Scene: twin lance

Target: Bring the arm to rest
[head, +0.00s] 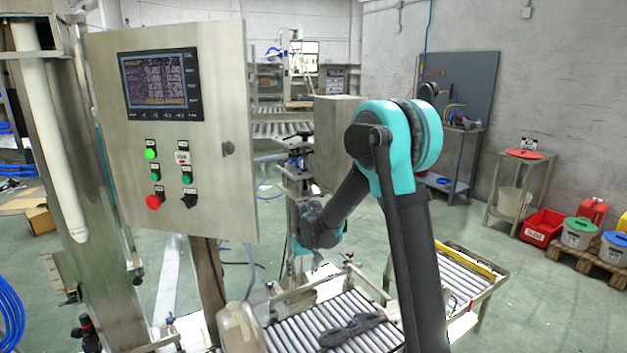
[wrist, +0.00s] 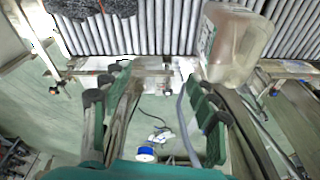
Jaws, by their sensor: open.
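My arm (head: 408,210), teal and black, rises at the right of the head view and bends down to the left, with its wrist over the roller conveyor area. My gripper (wrist: 157,88) shows in the wrist view with its two green-and-dark fingers spread wide apart. Nothing is between the fingers. In the head view the fingers are too small and cluttered to make out. A cloudy plastic jug (wrist: 232,42) stands beyond the right finger, apart from it as far as I can tell; it also shows in the head view (head: 240,330).
The roller conveyor (head: 295,328) carries a dark crumpled item (head: 350,328). A steel control cabinet (head: 180,130) with a lit screen stands at the left. Red bin (head: 541,228) and lidded buckets (head: 578,233) sit by the right wall. Green floor is open at the right.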

